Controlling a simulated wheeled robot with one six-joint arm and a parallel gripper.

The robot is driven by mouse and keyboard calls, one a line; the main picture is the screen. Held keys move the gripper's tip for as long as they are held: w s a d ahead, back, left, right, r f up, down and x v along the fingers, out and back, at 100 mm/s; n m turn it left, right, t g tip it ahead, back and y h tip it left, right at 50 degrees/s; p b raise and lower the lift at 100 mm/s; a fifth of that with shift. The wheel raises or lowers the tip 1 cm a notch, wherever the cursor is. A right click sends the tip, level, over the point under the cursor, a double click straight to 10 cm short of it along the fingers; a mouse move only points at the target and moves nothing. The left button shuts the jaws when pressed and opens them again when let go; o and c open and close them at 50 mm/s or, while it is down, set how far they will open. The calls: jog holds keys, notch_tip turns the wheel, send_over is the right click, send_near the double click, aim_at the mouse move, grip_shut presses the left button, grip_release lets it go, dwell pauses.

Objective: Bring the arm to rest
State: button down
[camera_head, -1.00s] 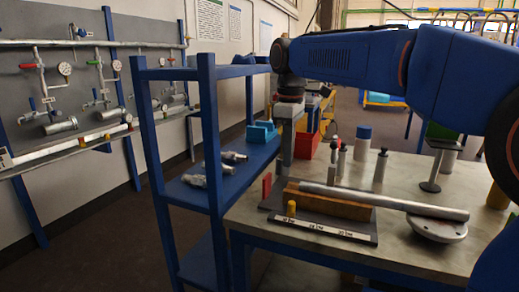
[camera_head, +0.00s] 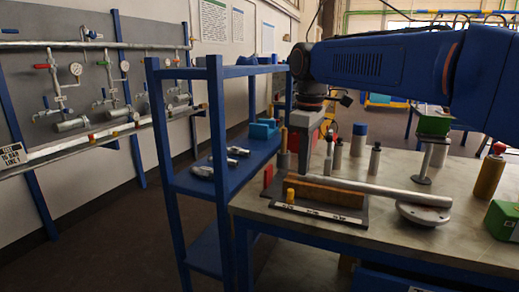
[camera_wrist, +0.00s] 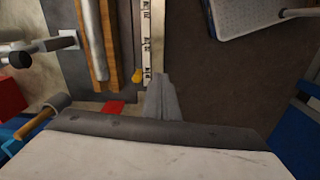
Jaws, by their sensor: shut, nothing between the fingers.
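My blue arm reaches across the top right of the head view. My gripper (camera_head: 304,168) points down at its end, by the table's left side near the blue shelf. In the wrist view its grey fingers (camera_wrist: 162,92) are together with nothing between them. They show beside a dark plate with a white marked strip (camera_wrist: 147,40) and a yellow knob (camera_wrist: 137,75). The gripper appears apart from these things, though its exact height is hard to tell.
The table (camera_head: 455,215) bears a metal rod (camera_head: 375,192) with a round flange (camera_head: 424,214), a wooden block (camera_head: 325,194), several cylinders and a green box (camera_head: 503,220). A blue shelf (camera_head: 215,150) stands close on the left. Dark floor lies left of it.

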jog(key=s+d+f+m+t, duration=0.2)
jog(key=s+d+f+m, duration=0.4)
jog(key=s+d+f, duration=0.2)
jog(key=s+d+f+m+t, duration=0.2)
jog(key=s+d+f+m, duration=0.4)
jog(key=s, duration=1.1)
jog(key=d+f, duration=0.3)
jog(key=f, duration=0.3)
jog(key=shift+d+f, duration=0.15)
jog(key=shift+f, duration=0.25)
